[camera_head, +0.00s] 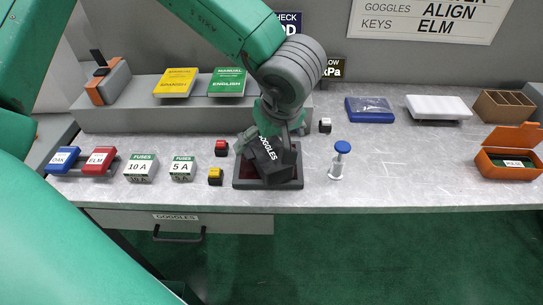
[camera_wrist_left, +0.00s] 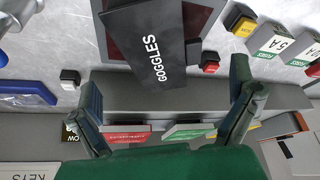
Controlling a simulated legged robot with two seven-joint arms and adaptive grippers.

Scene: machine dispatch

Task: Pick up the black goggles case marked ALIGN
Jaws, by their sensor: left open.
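The black goggles case (camera_head: 272,172), lettered GOGGLES in white, stands tilted on a dark tray with a reddish inside (camera_head: 239,184) at the bench's front middle. No ALIGN marking on it is readable. The case also shows in the left wrist view (camera_wrist_left: 150,45), at the top middle. My left gripper (camera_head: 269,138) is just above and behind the case in the head view, partly covering its top. In the left wrist view its two fingers (camera_wrist_left: 165,85) are spread wide, with the case's lettered end reaching toward the gap between them. My right gripper is not in view.
Red (camera_head: 221,148), yellow (camera_head: 215,176) and black-and-white (camera_head: 325,126) buttons surround the tray. A blue-capped vial (camera_head: 339,160) stands to its right, fuse boxes (camera_head: 141,168) to its left. A grey raised shelf (camera_head: 150,115) lies behind. The bench at centre right is clear.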

